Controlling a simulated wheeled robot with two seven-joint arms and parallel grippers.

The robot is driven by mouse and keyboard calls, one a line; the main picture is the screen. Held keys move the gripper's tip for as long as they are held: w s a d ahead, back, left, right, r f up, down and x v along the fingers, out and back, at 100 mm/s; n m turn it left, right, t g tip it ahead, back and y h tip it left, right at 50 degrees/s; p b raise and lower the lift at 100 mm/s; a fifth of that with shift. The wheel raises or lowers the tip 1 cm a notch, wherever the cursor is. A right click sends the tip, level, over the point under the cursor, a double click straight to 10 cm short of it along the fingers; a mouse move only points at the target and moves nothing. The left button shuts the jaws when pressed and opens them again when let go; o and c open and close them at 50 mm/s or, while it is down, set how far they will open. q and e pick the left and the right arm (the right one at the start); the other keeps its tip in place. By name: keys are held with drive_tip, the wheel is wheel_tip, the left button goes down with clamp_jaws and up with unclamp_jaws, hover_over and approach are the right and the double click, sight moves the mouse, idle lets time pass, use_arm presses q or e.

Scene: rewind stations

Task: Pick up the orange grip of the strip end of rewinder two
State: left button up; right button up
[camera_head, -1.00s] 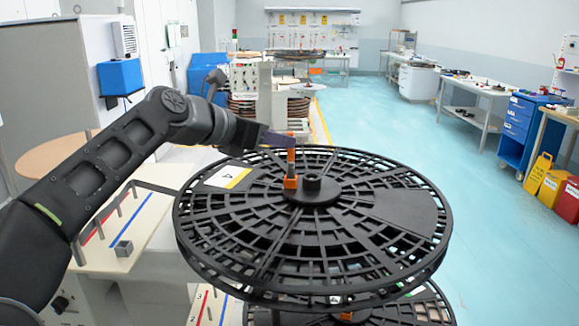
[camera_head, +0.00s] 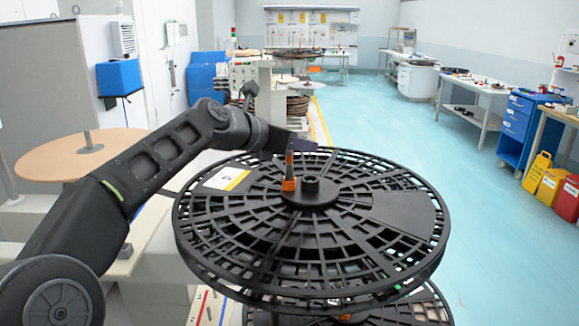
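A large black reel (camera_head: 405,212) with a latticed flange lies flat in front of me. An orange grip (camera_head: 289,184) stands upright beside its central hub (camera_head: 311,186). My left gripper (camera_head: 291,148) reaches in from the left, at the upper end of the orange grip, with a dark purplish finger extending past it to the right. The finger hides the top of the grip. I cannot tell whether the fingers touch it or how far apart they are. My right gripper is not in view.
A second black reel (camera_head: 405,312) shows below, with a bit of orange on it. A tan disc (camera_head: 60,160) on a spindle stands at left. Benches and a blue drawer cart (camera_head: 520,125) line the right wall. The blue floor between is clear.

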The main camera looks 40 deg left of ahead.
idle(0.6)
use_arm(q)
clamp_jaws()
idle(1.2)
